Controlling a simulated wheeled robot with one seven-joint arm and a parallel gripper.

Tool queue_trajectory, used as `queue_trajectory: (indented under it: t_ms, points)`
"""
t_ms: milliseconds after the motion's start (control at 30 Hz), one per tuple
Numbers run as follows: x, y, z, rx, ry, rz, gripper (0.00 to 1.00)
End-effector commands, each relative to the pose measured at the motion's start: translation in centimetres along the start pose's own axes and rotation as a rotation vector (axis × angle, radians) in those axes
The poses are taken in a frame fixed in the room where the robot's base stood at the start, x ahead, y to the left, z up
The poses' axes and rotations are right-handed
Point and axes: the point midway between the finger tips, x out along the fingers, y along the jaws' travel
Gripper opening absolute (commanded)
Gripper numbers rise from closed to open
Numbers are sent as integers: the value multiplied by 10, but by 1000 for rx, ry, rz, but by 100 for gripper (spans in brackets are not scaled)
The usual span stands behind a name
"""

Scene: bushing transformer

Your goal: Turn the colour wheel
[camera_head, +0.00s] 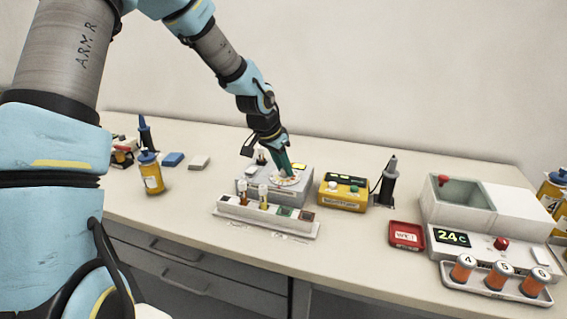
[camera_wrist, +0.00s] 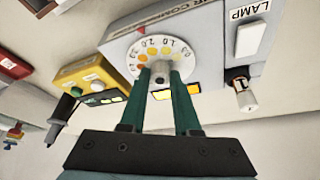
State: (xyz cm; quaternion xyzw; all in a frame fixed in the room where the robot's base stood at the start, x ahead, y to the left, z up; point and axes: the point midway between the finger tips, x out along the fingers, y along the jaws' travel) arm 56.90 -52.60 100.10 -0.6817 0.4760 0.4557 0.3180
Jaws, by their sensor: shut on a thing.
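The colour wheel (camera_wrist: 144,52) is a white disc with numbers and yellow to orange dots around its rim. It sits on the top of a grey comparator box (camera_wrist: 200,28). My gripper (camera_wrist: 161,75) reaches the wheel with its two green fingers and is shut on the grey knob (camera_wrist: 160,70) at the wheel's middle. In the head view the wheel (camera_head: 285,178) shows below my gripper (camera_head: 283,170), on the grey box (camera_head: 300,186). The fingers hide part of the wheel and the knob.
A rack (camera_head: 266,218) with vials stands in front of the box. A yellow device (camera_head: 343,193) is to its right. A red tray (camera_head: 406,235) and a heater unit reading 24C (camera_head: 452,238) are further right. A yellow bottle (camera_head: 151,177) stands left.

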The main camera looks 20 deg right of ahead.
Motion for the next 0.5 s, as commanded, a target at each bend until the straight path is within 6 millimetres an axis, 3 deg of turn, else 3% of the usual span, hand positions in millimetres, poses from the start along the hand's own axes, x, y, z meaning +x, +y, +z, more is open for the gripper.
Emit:
queue_trajectory:
  t_ms: [333, 367, 500]
  points:
    - [0, 0, -2, 4, 3, 0, 0]
    - [0, 0, -2, 4, 3, 0, 31]
    - [0, 0, -1, 3, 2, 0, 47]
